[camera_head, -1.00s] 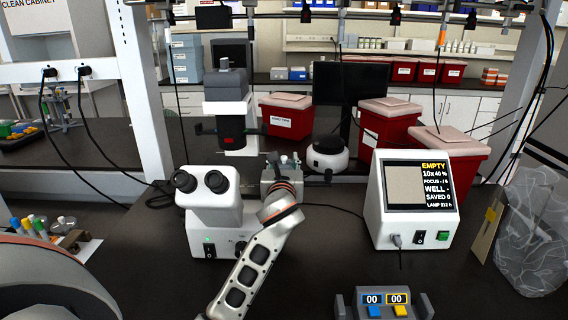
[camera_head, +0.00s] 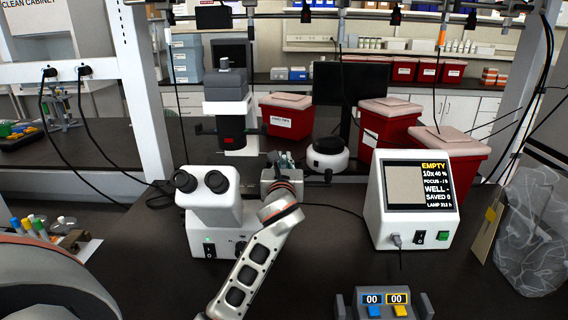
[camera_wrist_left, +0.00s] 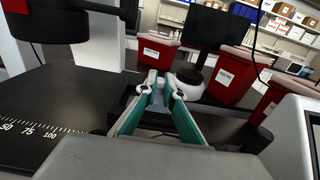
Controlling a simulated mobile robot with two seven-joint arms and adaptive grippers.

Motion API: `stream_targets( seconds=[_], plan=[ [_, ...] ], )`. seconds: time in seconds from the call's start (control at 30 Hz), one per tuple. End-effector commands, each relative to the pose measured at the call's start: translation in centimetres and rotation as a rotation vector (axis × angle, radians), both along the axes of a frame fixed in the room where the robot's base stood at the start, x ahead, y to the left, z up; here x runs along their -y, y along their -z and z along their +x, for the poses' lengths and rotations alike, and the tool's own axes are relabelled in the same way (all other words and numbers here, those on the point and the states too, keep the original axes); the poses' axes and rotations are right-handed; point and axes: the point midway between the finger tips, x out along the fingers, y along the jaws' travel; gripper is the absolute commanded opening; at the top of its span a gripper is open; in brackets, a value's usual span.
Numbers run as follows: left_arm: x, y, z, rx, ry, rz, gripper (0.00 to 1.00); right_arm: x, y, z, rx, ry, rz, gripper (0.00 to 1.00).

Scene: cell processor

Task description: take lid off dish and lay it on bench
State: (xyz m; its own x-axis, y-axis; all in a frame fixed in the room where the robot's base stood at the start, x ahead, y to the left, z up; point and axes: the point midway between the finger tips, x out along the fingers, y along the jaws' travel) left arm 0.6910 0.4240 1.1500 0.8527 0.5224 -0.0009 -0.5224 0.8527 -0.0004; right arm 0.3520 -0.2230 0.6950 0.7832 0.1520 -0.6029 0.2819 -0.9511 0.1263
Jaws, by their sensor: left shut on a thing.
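My left gripper (camera_head: 284,161) reaches over the bench just right of the white binocular microscope (camera_head: 214,206). In the left wrist view its two teal fingers (camera_wrist_left: 162,90) point away from the camera, with pale tips close together. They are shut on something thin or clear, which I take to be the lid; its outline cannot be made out. The dish cannot be made out either, and the gripper hides the spot around its tips. My right gripper is not in view.
A white screen unit (camera_head: 416,200) stands to the right on the dark bench (camera_head: 330,255). Red bins (camera_head: 385,125) and a round white-and-black device (camera_head: 327,155) stand behind the gripper. A two-button control box (camera_head: 385,304) is at the front. Bench between microscope and screen unit is clear.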

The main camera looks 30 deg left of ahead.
Motion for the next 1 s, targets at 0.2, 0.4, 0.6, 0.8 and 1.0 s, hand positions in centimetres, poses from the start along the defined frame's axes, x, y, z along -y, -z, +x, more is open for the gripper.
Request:
stream_targets(
  seconds=[0.2,0.4,0.6,0.8,1.0],
  plan=[
    [0.0,-0.5,0.0,0.000,-0.001,0.001,0.00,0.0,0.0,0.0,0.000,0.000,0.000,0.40],
    [0.0,-1.2,0.0,0.002,0.000,0.000,0.00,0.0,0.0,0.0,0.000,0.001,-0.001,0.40],
    [0.0,-2.4,0.0,0.002,0.000,0.001,0.00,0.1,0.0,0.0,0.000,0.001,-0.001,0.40],
    [0.0,-2.4,0.0,0.000,0.000,0.000,0.00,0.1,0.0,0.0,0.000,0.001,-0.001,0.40],
    [0.3,-2.3,0.1,0.000,0.004,0.000,0.00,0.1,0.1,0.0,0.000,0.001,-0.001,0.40]
  ],
)
